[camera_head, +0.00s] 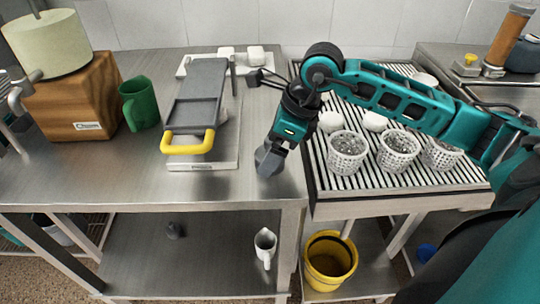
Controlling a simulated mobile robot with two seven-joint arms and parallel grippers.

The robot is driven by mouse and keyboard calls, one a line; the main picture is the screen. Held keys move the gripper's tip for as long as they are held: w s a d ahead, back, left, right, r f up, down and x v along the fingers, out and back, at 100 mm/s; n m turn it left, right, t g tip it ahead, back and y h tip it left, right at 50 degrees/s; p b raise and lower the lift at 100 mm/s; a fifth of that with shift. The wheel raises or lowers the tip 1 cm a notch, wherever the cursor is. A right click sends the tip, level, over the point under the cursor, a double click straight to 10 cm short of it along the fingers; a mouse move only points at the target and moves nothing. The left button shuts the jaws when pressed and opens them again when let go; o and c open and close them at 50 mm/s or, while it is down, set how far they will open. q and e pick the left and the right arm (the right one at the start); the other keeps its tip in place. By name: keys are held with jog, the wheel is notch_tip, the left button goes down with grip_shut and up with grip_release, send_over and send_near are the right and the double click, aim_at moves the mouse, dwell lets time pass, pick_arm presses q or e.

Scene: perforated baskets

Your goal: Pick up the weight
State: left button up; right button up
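My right gripper (278,145) reaches in from the right and points down at the table's front right corner. A grey, faceted block (268,160), which looks like the weight, is at its fingertips. The fingers are small and partly hidden, so I cannot tell whether they are shut on the block or only around or beside it. I also cannot tell whether the block rests on the steel table (80,175) or is just above it. My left gripper is not in view.
A grey press-like device with a yellow handle (188,142) stands left of the gripper. A green mug (140,104) and wooden block (75,100) are further left. White perforated baskets (348,154) stand on the slatted rack (335,185).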

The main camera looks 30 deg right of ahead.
jog(key=shift+x, duration=0.9)
jog(key=shift+c, duration=0.2)
grip_shut()
jog(key=shift+w+r, duration=0.1)
jog(key=shift+r, duration=0.05)
